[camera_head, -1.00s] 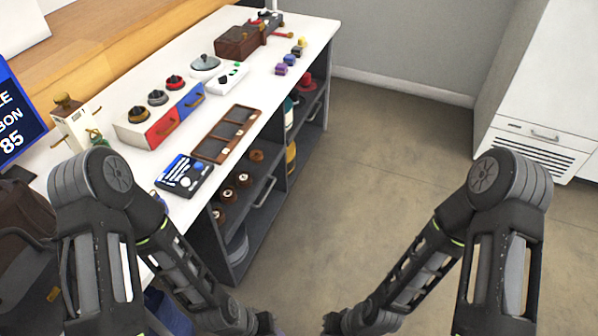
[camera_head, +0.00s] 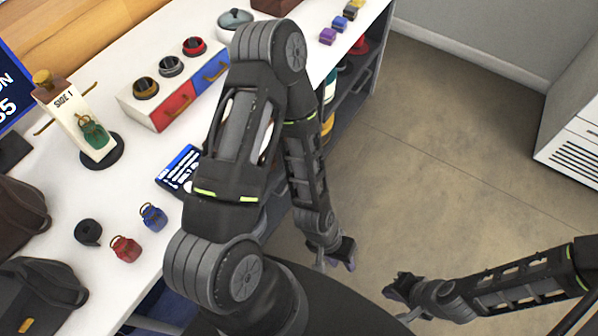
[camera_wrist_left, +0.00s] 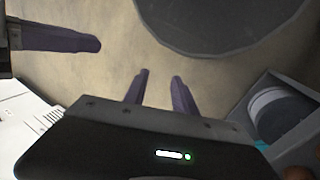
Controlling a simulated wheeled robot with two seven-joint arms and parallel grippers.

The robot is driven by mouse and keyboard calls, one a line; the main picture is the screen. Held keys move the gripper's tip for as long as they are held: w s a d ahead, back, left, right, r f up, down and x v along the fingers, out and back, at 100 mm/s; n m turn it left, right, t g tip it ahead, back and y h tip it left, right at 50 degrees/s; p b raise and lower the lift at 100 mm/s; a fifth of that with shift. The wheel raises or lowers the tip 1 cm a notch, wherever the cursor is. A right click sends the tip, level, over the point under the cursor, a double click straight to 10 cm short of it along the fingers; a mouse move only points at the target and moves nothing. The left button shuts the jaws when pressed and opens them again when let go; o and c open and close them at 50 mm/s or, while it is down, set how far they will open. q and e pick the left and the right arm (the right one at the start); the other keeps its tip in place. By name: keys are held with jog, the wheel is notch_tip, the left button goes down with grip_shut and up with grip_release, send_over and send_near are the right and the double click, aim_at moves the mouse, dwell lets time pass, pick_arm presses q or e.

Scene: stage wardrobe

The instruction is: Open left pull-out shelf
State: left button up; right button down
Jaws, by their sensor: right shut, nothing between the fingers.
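The dark cabinet (camera_head: 352,108) under the white counter shows only its right part in the head view. My left arm hides its left part, where the left pull-out shelf would be. My left gripper (camera_head: 336,262) is in front of the cabinet, above the floor, with its fingers apart and nothing between them. In the left wrist view its two purple fingers (camera_wrist_left: 160,76) also stand apart over bare floor. A grey compartment with a round grey item (camera_wrist_left: 280,112) shows at the right there, apart from the fingers. My right gripper (camera_head: 397,296) is shut and empty, right of the left one.
The counter holds a red and blue drawer box (camera_head: 172,103), a white stand with a green bag (camera_head: 93,133), a red mini bag (camera_head: 125,248) and a blue one (camera_head: 153,216). The floor (camera_head: 450,150) is clear. A white vented cabinet (camera_head: 575,150) stands at the right.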

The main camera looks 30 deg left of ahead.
pick_arm(q)
jog(key=w+a+f+m+y+b, duration=0.2)
jog(key=w+a+f+b, duration=0.9)
jog(key=w+b, duration=0.45)
jog(key=w+a+r+y+b, duration=0.2)
jog(key=a+b, duration=0.2)
jog(key=a, duration=0.4)
jog(key=w+a+r+y+b, duration=0.2)
jog(key=w+a+r+b, duration=0.1)
jog(key=a, duration=0.6)
jog(key=shift+w+n+g+b, duration=0.2)
jog(key=shift+n+g+b, duration=0.15)
jog(key=shift+b, duration=0.2)
jog(key=shift+a+f+b, duration=0.2)
jog(key=shift+f+b, duration=0.2)
jog(key=shift+f, duration=0.85)
jog(key=shift+a+f+b, duration=0.25)
jog(key=shift+f+b, duration=0.1)
jog(key=shift+f, duration=0.95)
jog(key=shift+a+f+b, duration=0.2)
jog(key=shift+f+b, duration=0.2)
jog(key=shift+f, duration=0.85)
grip_shut()
